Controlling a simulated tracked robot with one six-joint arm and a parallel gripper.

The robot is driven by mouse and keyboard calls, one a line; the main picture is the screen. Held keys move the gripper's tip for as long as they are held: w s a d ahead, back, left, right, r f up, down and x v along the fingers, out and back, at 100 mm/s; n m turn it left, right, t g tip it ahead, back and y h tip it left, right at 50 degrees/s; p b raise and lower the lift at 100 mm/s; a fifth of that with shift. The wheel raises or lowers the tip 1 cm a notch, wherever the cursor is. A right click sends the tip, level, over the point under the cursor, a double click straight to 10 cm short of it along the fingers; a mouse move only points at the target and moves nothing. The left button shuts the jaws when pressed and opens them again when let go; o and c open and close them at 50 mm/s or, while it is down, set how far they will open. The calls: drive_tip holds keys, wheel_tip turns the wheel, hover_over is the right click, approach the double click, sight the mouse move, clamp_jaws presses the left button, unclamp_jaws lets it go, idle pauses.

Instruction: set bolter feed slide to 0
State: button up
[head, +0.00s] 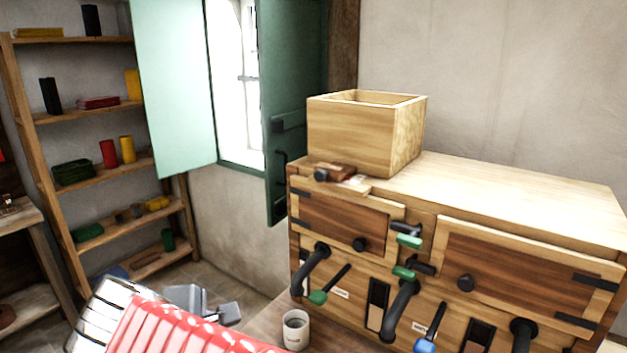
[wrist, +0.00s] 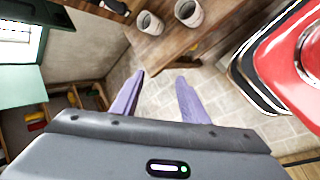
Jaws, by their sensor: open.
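The wooden bolter cabinet (head: 460,240) stands at the right in the head view, with an open-topped wooden box (head: 360,135) on its left end. A small brown wooden slide with a dark knob (head: 335,172) lies at the foot of the box; I cannot tell for sure that it is the feed slide, and no scale is readable. The front also has levers with green grips and dark slots with small labels. My gripper (wrist: 160,82) shows in the wrist view, its two purple fingers apart and empty above the stone floor.
A pale cup (head: 296,330) stands before the cabinet; two cups (wrist: 150,22) show on a wooden surface in the wrist view. A green shutter (head: 300,90) stands open left of the cabinet. Shelves (head: 95,105) with coloured goods fill the left side.

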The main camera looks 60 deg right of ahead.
drive_tip(key=s+d+r+n+g+h, duration=0.1)
drive_tip(key=d+r+n+g+h, duration=0.2)
drive_tip(key=d+r+n+h, duration=0.55)
drive_tip(key=n+g+h, duration=0.1)
drive_tip(key=g+h, duration=0.1)
drive_tip(key=h, duration=0.1)
approach(318, 176)
drive_tip(key=a, duration=0.6)
drive_tip(key=shift+w+r+y, duration=0.25)
drive_tip(key=shift+w+r, duration=0.05)
drive_tip(key=shift+w, duration=0.15)
drive_tip(key=shift+d, duration=0.2)
drive_tip(key=shift+s+d, duration=0.35)
drive_tip(key=shift+d, duration=1.85)
drive_tip(key=shift+s+d, duration=0.4)
drive_tip(key=shift+d, duration=1.85)
drive_tip(key=shift+s+d, duration=0.35)
drive_tip(key=shift+d, duration=1.85)
drive_tip(key=shift+c, duration=0.2)
clamp_jaws()
